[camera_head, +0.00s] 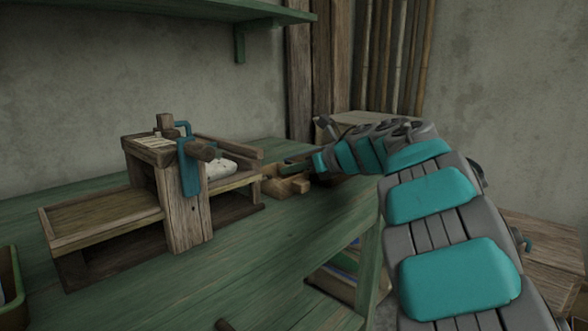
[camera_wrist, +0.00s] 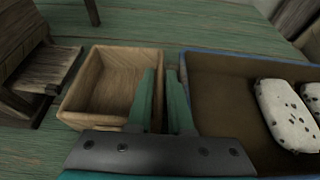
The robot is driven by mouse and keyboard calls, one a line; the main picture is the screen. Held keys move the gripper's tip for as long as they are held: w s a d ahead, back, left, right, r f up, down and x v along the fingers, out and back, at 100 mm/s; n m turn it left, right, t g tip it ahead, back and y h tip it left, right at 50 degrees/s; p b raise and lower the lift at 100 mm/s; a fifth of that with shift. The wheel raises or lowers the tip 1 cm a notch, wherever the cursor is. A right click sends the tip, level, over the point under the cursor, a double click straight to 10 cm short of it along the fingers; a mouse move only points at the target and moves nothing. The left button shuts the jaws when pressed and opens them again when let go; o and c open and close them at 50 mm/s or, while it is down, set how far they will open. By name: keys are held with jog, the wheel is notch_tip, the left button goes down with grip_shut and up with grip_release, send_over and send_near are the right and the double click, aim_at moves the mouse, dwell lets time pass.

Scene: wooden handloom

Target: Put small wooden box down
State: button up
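The small wooden box (camera_wrist: 112,70) is open-topped, light brown and empty. In the wrist view it sits left of centre, level, at the green tabletop; whether its base touches the top is hard to see. My gripper (camera_wrist: 161,72) has its two green fingers close together, one on each side of the box's right wall, with the wall between them.
A blue-rimmed bin (camera_wrist: 215,90) with white speckled pieces (camera_wrist: 288,115) stands just right of the box. A wooden loom-like frame (camera_head: 185,215) with a blue clamp (camera_head: 189,165) stands on the green table (camera_head: 255,280). A green shelf (camera_head: 150,18) hangs above. The table's front is mostly clear.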

jog(key=shift+r, duration=0.25)
jog(key=v, duration=1.2)
jog(key=shift+f, duration=0.1)
